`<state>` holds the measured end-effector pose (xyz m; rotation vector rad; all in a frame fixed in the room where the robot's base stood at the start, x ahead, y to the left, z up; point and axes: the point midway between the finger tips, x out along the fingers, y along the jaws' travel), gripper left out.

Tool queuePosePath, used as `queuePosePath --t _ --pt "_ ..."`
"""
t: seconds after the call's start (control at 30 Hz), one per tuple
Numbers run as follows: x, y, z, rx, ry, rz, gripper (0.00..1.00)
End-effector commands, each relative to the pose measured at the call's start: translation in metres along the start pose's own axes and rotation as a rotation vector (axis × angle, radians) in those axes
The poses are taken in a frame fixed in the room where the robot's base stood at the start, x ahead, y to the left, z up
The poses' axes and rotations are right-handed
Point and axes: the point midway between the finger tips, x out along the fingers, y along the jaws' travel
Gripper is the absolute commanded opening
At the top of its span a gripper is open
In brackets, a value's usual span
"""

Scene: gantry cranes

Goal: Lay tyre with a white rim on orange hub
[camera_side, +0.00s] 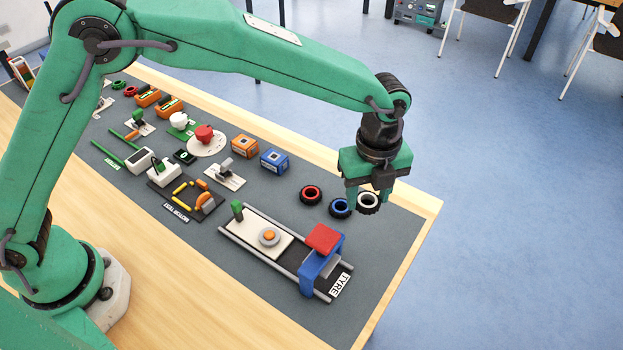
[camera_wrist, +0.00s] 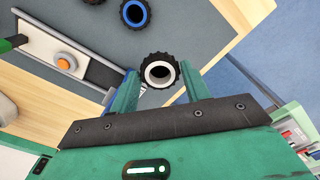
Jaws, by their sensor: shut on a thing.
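The tyre with a white rim (camera_wrist: 174,66) is black and knobbly, and sits between the fingers of my gripper (camera_wrist: 160,88) in the wrist view. In the side view my gripper (camera_side: 368,196) is shut on this tyre (camera_side: 359,207) at the right end of the mat; whether the tyre touches the mat is unclear. The orange hub (camera_side: 269,235) stands on a grey disc on a white plate between two rails, to the left of my gripper. In the wrist view the hub (camera_wrist: 63,64) is at upper left, apart from the tyre and uncovered.
A blue-rimmed tyre (camera_side: 340,208) lies close left of my gripper, with a red-rimmed tyre (camera_side: 311,195) beyond it. A blue and red gantry (camera_side: 322,255) straddles the rails to the right of the hub. A green post (camera_side: 237,210) stands at the plate's left end.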

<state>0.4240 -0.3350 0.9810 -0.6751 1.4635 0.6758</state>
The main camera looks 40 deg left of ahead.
Motion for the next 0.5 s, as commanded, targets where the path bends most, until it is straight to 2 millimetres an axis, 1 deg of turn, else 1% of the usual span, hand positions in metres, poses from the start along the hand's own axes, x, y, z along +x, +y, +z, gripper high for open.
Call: queuePosePath --t 0.03,0.23,0.5 --pt "-0.003 0.009 0.002 0.027 0.000 -0.002 0.27" --pt "-0.011 0.044 0.010 0.158 0.000 -0.001 0.27" --pt "-0.015 0.097 0.017 0.337 0.000 0.000 0.27"
